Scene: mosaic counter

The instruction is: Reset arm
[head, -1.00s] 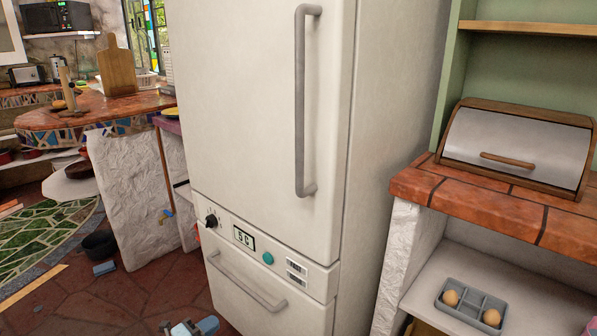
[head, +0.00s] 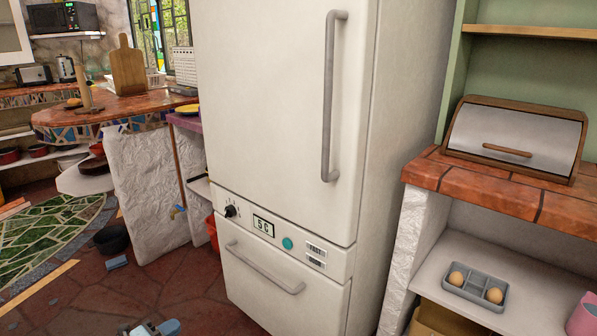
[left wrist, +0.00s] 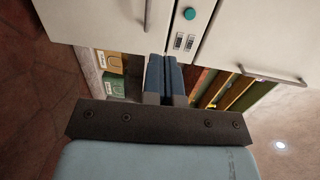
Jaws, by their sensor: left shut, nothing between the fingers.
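My left gripper (head: 150,328) shows only as a small blue-grey part at the bottom edge of the head view, in front of the white fridge's lower door. In the left wrist view its two blue fingers (left wrist: 164,78) are pressed together with nothing between them. The fingers point toward the fridge front (left wrist: 215,40) and appear apart from it. Most of the left arm is out of the head view. My right gripper is in neither view.
The tall white fridge (head: 280,110) is closed. To its right, a tiled counter (head: 490,190) bears a bread box (head: 515,140), with an egg tray (head: 474,287) on the shelf below. A dark pot (head: 112,238) stands on the floor at left. The floor before the fridge looks clear.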

